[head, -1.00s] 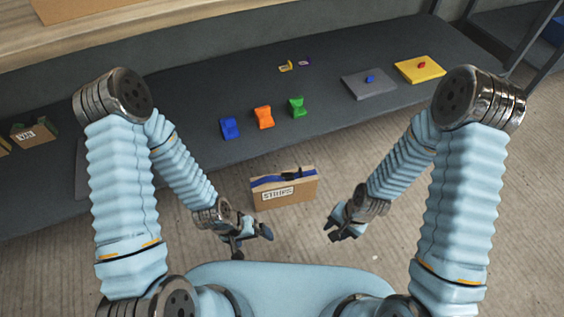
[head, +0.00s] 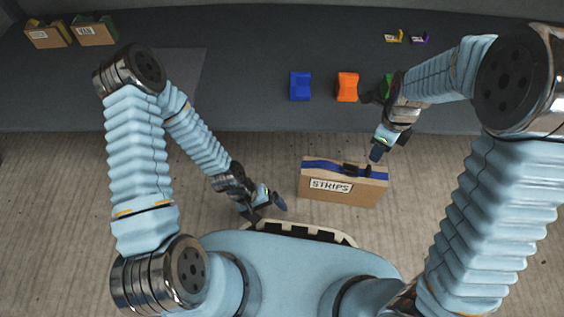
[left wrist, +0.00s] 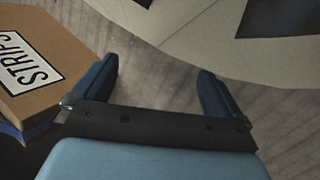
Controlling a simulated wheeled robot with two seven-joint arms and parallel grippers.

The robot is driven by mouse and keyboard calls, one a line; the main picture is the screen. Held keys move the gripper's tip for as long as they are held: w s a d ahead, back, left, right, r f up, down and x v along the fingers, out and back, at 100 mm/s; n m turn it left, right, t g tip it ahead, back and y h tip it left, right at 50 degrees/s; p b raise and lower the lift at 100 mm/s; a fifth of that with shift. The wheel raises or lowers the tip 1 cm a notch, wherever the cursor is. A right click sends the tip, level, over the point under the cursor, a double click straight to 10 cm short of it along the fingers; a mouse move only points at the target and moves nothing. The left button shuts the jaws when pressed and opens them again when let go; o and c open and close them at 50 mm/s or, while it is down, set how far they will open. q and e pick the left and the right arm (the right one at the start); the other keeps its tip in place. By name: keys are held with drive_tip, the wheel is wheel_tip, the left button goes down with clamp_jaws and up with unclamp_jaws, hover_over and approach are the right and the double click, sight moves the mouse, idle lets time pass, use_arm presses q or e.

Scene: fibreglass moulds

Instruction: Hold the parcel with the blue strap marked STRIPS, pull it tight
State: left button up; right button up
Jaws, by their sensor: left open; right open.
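The brown parcel marked STRIPS (head: 343,191) stands on or above the floor in front of my base; I cannot tell which. Its blue strap (head: 322,165) runs along the top, with a dark buckle (head: 357,169) right of the middle. My left gripper (head: 265,209) is open and empty, left of the parcel and apart from it. In the left wrist view its open fingers (left wrist: 156,82) have nothing between them, and the parcel (left wrist: 50,55) shows at the left edge. My right gripper (head: 373,126) is open above and behind the parcel's right end, near the buckle side.
A dark bench (head: 250,60) runs across the back. On it are a blue block (head: 300,86), an orange block (head: 347,87), a green block partly hidden by my right gripper, small yellow and purple pieces, and two parcels (head: 95,32) at far left. Floor left is clear.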

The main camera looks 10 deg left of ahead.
sight(306, 180)
use_arm(q)
drive_tip(key=d+n+h, duration=0.1)
drive_tip(key=w+d+f+n+g+h, duration=0.1)
drive_tip(key=n, duration=0.1)
drive_tip(key=d+f+n+h, duration=0.1)
drive_tip(key=shift+w+f+n+g, duration=0.2)
drive_tip(key=shift+w+n+g, duration=0.2)
drive_tip(key=w+n+h, duration=0.1)
drive_tip(key=n+h, duration=0.1)
drive_tip(key=shift+w+d+n, duration=0.25)
drive_tip(key=shift+w+n, duration=0.05)
drive_tip(key=shift+w, duration=0.1)
drive_tip(key=shift+w+a+r+n+h, duration=0.1)
drive_tip(key=shift+w+a+n+h, duration=0.05)
drive_tip(key=shift+w+n+h, duration=0.35)
drive_tip(key=shift+w+a+r+n+h, duration=0.1)
drive_tip(key=shift+w+a+n+h, duration=0.05)
drive_tip(key=shift+w+n+h, duration=0.4)
drive_tip(key=w+a+r+n+t+h, duration=0.1)
drive_tip(key=w+a+r+n+t, duration=0.2)
drive_tip(key=w, duration=0.5)
drive_tip(key=shift+n+g, duration=0.4)
drive_tip(key=shift+n, duration=0.25)
drive_tip(key=x, duration=0.7)
drive_tip(key=r+x, duration=0.1)
drive_tip(key=x, duration=0.3)
drive_tip(key=shift+s+d, duration=0.15)
drive_tip(key=shift+d, duration=0.2)
drive_tip(key=shift+c, duration=0.3)
